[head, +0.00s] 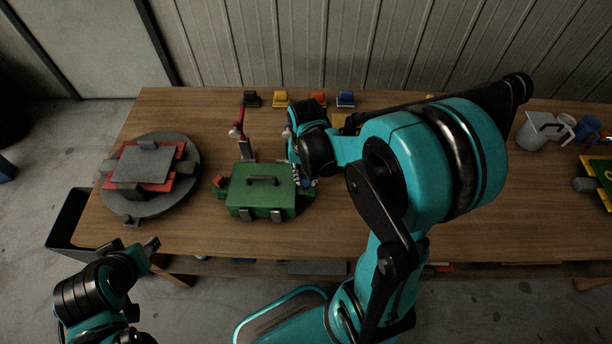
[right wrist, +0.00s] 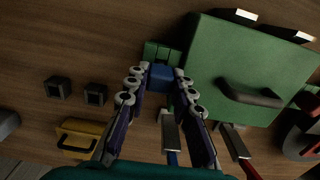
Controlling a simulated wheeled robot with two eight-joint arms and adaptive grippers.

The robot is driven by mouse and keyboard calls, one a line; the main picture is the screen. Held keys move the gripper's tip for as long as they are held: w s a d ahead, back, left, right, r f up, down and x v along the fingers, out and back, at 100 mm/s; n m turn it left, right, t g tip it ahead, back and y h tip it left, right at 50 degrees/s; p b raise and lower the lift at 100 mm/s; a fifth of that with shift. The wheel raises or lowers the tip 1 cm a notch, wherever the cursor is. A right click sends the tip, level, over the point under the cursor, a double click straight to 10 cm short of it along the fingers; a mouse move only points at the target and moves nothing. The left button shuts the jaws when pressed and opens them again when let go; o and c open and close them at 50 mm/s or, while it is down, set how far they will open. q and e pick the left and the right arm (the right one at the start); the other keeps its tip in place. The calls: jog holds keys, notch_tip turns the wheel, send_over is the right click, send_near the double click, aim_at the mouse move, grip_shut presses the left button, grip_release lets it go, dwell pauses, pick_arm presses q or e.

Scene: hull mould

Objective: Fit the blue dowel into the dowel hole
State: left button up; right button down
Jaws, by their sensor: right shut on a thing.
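The blue dowel (right wrist: 162,76) is between the fingertips of my right gripper (right wrist: 160,84), which is shut on it. In the right wrist view the dowel's end is over or against a small green block (right wrist: 158,52) at the side of the green mould (right wrist: 235,65). The dowel hole cannot be made out. In the head view the green mould (head: 258,204) lies on the table, with my right gripper (head: 305,182) at its right side. My left gripper (head: 152,244) is off the table's front left edge, away from the mould; its fingers are not clear.
A round turntable (head: 192,192) with red and grey parts stands at the left. Several coloured blocks, one blue (head: 345,99), line the back edge. A grey jug (head: 533,134) is at the right.

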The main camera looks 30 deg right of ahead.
jog(key=shift+f+b, duration=0.75)
jog(key=shift+f, duration=0.15)
jog(key=c, duration=1.2)
grip_release()
notch_tip(320, 180, up, 12)
jog(key=shift+s+a+r+n+t, duration=0.1)
jog(key=shift+s+a+n+t, duration=0.75)
jog(key=shift+a+n+t, duration=0.3)
jog(key=shift+s+a+r+n+t, duration=0.15)
jog(key=shift+s+a+n+t, duration=0.8)
jog(key=shift+a+t, duration=0.3)
jog(key=shift+s+a+r+n+t, duration=0.1)
jog(key=shift+s+a+n+t, duration=0.65)
jog(key=shift+a+n+t, duration=0.4)
